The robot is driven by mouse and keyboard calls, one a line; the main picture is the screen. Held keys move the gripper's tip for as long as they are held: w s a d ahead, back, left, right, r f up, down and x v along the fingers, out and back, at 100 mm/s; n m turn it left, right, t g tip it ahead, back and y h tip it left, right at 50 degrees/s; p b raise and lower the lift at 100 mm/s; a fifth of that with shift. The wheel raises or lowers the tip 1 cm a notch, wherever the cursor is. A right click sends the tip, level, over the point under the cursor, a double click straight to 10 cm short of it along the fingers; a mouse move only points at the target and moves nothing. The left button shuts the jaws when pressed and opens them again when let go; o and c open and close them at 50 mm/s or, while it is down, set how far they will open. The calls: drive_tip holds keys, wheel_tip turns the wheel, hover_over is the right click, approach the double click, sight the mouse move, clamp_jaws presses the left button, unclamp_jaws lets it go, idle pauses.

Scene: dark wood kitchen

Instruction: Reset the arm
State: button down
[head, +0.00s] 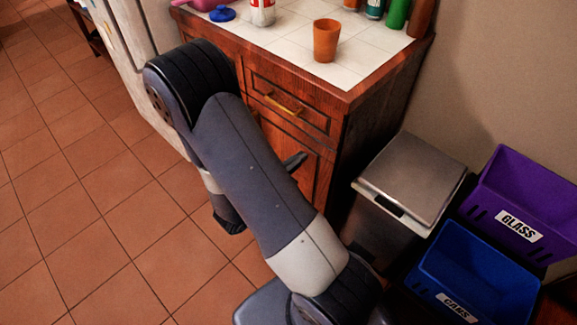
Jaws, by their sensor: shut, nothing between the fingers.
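My arm (245,165) rises from the lower middle of the head view to a dark elbow joint at the upper left, then folds down behind itself. My gripper (297,160) is mostly hidden behind the arm. Only its dark tip shows to the right of the arm, in front of the wooden cabinet. It is shut and empty. Whether the tip touches the cabinet front cannot be told.
The wooden cabinet (300,110) has a white tiled top with an orange cup (326,40) and several bottles. A metal bin (412,180), a purple crate (525,190) and a blue crate (470,265) stand right. The tiled floor (85,215) at left is clear.

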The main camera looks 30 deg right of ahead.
sight(332, 130)
drive_tip(key=shift+v, duration=1.4)
drive_tip(key=x, duration=1.4)
drive_tip(key=shift+s, duration=0.1)
